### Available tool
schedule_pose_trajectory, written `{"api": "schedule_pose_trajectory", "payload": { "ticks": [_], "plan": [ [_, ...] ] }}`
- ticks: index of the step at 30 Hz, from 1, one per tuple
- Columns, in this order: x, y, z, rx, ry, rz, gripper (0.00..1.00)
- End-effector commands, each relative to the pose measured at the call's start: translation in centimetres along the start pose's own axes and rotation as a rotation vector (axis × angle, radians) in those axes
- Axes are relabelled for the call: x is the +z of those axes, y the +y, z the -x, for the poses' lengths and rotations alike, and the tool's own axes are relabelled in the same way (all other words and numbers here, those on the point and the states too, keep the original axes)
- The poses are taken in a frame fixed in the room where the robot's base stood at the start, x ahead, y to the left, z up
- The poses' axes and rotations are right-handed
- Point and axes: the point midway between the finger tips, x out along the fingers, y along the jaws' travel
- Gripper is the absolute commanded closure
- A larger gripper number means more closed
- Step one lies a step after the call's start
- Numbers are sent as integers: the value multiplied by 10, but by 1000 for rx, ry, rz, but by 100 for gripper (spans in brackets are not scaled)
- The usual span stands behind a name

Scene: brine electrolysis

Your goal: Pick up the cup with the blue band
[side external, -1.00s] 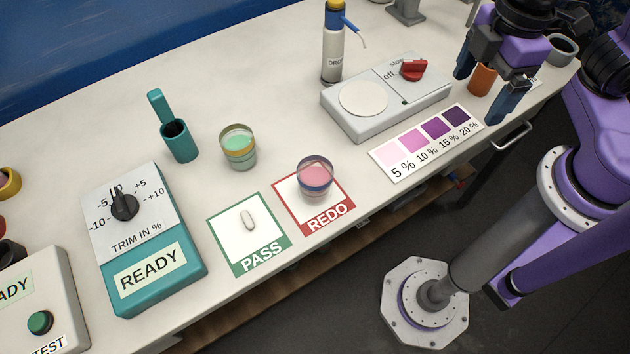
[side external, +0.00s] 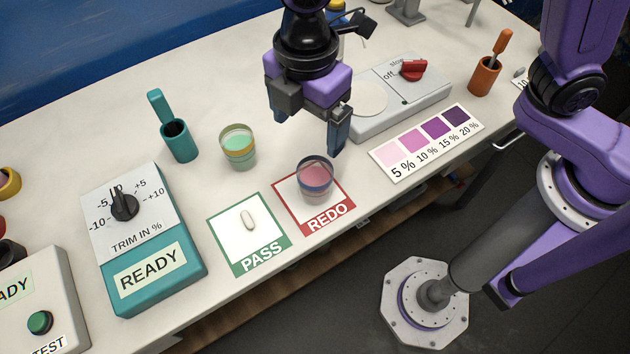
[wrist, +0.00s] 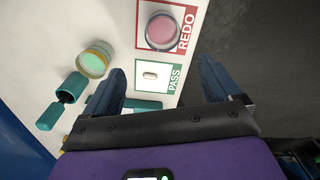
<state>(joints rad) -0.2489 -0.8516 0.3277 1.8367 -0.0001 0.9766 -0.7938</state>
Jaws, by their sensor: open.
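The cup with the blue band (side external: 314,184) is clear, holds pink liquid and stands upright on the red-framed REDO card (side external: 339,203). In the wrist view the cup (wrist: 163,31) shows from above at the top middle, beyond my fingertips. My gripper (side external: 318,122) is open and empty, above the bench and behind the cup in the side view, not touching it. In the wrist view its two dark blue fingers are spread apart. A similar cup with a yellow band (side external: 239,148) and green liquid stands to the left; the wrist view also shows it (wrist: 95,61).
The PASS card (side external: 250,243) with a white capsule lies left of REDO. A teal holder (side external: 179,141) and the trim box (side external: 140,240) are further left. The stirrer plate (side external: 425,98) stands behind right, with a colour chart (side external: 427,143) in front of it.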

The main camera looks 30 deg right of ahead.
Motion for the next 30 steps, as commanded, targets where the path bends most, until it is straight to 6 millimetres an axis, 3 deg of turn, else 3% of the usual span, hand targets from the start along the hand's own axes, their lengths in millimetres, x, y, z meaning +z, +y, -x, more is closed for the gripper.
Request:
{"api": "schedule_pose_trajectory", "payload": {
  "ticks": [15, 25, 30],
  "plan": [
    [2, -2, -94, -4, -4, -3, 9],
    [4, -3, -118, -3, -3, -3, 9],
    [9, -7, -142, -4, -4, -3, 9]
  ]
}}
